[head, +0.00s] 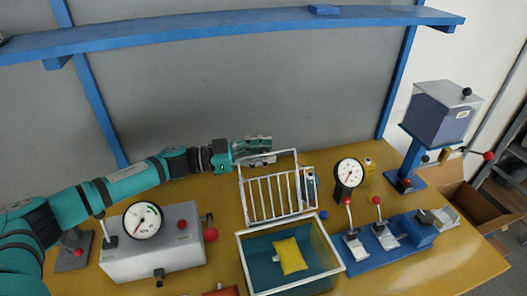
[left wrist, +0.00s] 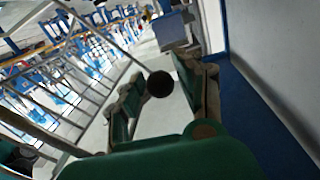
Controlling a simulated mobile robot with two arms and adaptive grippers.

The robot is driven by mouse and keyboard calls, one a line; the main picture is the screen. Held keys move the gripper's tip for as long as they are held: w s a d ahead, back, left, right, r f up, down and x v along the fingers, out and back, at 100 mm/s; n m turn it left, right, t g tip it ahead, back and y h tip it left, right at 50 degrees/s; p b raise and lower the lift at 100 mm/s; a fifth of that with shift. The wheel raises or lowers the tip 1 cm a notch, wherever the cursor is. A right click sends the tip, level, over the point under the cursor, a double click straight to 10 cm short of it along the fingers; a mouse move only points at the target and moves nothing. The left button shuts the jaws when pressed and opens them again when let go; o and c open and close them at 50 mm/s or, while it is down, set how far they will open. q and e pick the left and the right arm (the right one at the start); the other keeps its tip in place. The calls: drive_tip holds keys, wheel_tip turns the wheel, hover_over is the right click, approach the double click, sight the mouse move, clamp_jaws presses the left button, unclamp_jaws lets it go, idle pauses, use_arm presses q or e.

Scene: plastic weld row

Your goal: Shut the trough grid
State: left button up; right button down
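The trough (head: 329,243) is a clear-walled box with a pale rim and blue-green inside, at the lower middle of the head view. A yellow pillow-shaped piece (head: 290,256) is in it. The white barred grid (head: 262,200) stands raised at the trough's back edge, so the trough is open on top. My left gripper (head: 267,150) is at the grid's upper edge, its fingers spread apart. I cannot tell whether they touch the grid. The left wrist view shows a gap between the fingers, with a dark round thing (left wrist: 160,84) there that I cannot identify. My right gripper is not in view.
A grey box with a dial (head: 165,245) stands left of the trough. A blue base with levers (head: 390,243) and a second dial (head: 349,172) stand to the right. A blue post carries a hopper (head: 440,110) farther right. A blue shelf (head: 220,27) runs above.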

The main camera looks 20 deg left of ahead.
use_arm(q)
clamp_jaws()
drive_tip(key=shift+r, duration=0.1)
